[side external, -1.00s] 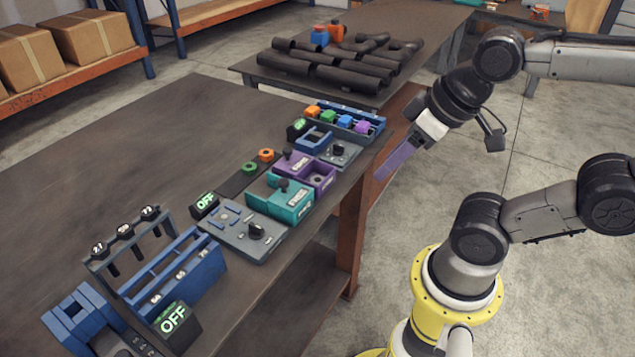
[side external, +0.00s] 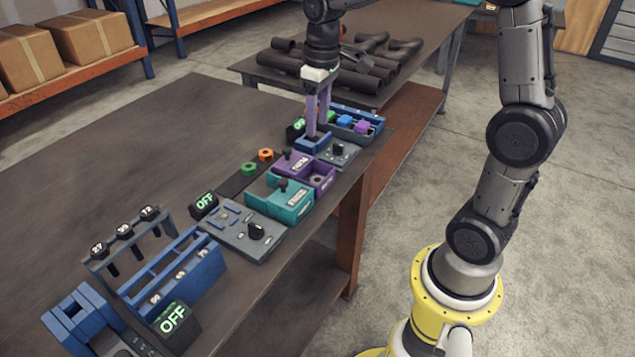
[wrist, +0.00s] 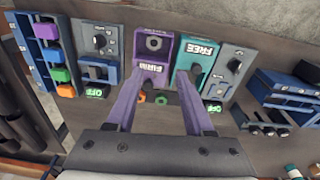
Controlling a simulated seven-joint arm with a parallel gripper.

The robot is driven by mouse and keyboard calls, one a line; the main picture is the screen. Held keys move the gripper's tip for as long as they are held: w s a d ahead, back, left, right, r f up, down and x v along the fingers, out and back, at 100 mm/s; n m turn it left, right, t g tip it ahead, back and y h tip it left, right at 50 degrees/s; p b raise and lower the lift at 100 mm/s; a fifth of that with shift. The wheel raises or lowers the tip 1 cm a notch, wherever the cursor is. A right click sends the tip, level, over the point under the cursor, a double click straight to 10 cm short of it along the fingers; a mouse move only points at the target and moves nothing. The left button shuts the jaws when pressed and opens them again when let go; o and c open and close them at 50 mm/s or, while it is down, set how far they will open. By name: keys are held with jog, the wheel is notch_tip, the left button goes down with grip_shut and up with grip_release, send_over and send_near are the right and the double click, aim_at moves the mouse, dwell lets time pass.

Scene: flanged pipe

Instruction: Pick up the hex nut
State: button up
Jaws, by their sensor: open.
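My gripper (side external: 318,128) has purple fingers pointing down, open and empty. In the side view it appears over the blue end of the fixture row, right of the rings. It also shows in the wrist view (wrist: 161,76).
The purple fixture (side external: 320,178), teal fixture (side external: 290,207) and grey knob panels stand along the table's front edge. A blue rack (side external: 365,134) with coloured blocks is at the far end. A blue stand (side external: 190,272) is at the near end. The table's left side is clear.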

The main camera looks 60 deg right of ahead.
jog(key=g, duration=0.1)
send_over(319, 180)
jog(key=f, duration=1)
jog(key=shift+s+a+f, duration=0.1)
jog(key=shift+s+f, duration=0.15)
jog(key=shift+f, duration=0.1)
jog(key=shift+w+f, duration=0.2)
jog(key=shift+f, duration=2.95)
grip_shut()
